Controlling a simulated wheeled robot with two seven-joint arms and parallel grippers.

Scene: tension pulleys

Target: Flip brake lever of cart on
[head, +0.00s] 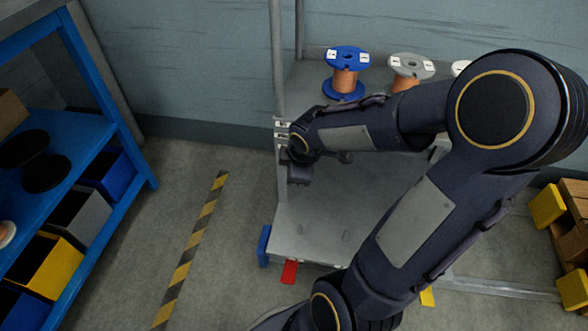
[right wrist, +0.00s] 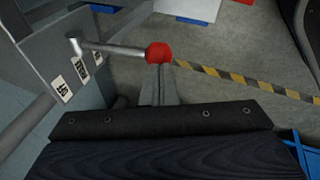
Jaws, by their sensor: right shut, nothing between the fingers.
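The cart (head: 312,232) is a grey metal frame with a flat lower deck. In the right wrist view, a lever (right wrist: 118,48) with a metal rod and a red ball knob (right wrist: 158,53) sticks out sideways from a grey plate (right wrist: 50,48) with black-and-white labels. My right gripper (right wrist: 158,72) is shut and empty, its tips right at the red knob; I cannot tell if they touch. In the head view, my right gripper (head: 300,174) is beside the cart's left post. The lever is not clear there. My left gripper is not in view.
Spools, one blue (head: 346,75) and one grey (head: 410,70), stand on the cart's upper shelf. A blue shelf (head: 75,150) with bins is at left. A red tab (head: 289,271) shows at the deck's front edge. Striped floor tape (head: 193,245) crosses open floor left of the cart.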

